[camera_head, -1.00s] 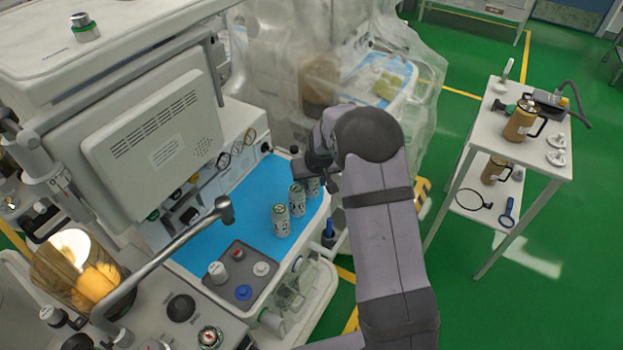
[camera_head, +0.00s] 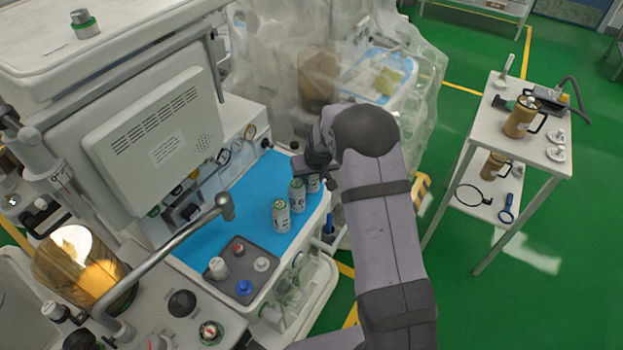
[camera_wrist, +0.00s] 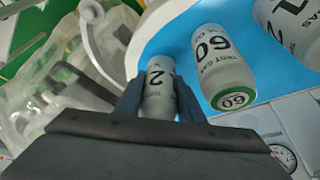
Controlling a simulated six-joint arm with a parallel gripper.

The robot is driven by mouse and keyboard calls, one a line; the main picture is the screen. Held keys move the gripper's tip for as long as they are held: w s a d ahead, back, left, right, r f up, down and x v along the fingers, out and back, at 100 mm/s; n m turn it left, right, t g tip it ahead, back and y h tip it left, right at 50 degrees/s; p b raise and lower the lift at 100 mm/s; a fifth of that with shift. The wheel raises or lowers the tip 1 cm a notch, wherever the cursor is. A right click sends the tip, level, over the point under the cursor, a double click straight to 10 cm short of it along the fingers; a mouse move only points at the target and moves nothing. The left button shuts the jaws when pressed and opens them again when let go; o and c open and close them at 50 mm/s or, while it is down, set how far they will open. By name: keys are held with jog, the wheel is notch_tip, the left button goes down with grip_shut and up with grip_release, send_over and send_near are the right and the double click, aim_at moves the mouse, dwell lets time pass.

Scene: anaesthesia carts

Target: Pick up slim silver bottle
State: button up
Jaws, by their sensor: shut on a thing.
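Slim silver bottles with printed labels stand on a blue mat (camera_head: 245,205) in the head view. One with a green top (camera_head: 281,219) is nearest, and a second (camera_head: 297,197) stands just behind it. A third silver bottle (camera_head: 313,185) is partly hidden by my gripper (camera_head: 312,172). In the wrist view, my gripper (camera_wrist: 160,105) is shut on a slim silver bottle (camera_wrist: 159,78) marked "2", with one finger on each side. Its lower part in that view is hidden by the gripper body. I cannot tell whether it is clear of the mat.
A bottle marked "60" (camera_wrist: 222,65) with a green end stands close beside the held one, and another (camera_wrist: 292,28) is beyond it. A grey tray with knobs (camera_head: 240,265) lies at the mat's near end. A monitor (camera_head: 155,140) rises on the left.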

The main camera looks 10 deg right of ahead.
notch_tip(320, 180, up, 10)
jog(key=b, duration=0.2)
jog(key=shift+f+b, duration=0.25)
jog(key=shift+b, duration=0.15)
jog(key=shift+a+r, duration=0.15)
jog(key=shift+r, duration=0.05)
jog(key=s+a+r+n+y+p, duration=0.1)
jog(key=s+a+r+n+p, duration=0.3)
jog(key=a, duration=0.4)
jog(key=s+a+r+n+y+p, duration=0.1)
jog(key=s+a+r+n+p, duration=0.25)
jog(key=a, duration=0.55)
jog(key=s+a+f+n+g+y, duration=0.15)
jog(key=s+a+n, duration=0.35)
jog(key=s+a, duration=1.1)
jog(key=s+a+f+n+g+y, duration=0.15)
jog(key=s+a+n, duration=0.25)
jog(key=s+a, duration=1.2)
jog(key=s+a+f+b, duration=0.1)
jog(key=s+a+f, duration=0.1)
jog(key=a+f, duration=0.3)
jog(key=s+a+f+n+g+b, duration=0.1)
jog(key=s+a+f, duration=0.2)
jog(key=a, duration=0.3)
jog(key=shift+s+f, duration=0.25)
jog(key=shift+f, duration=0.65)
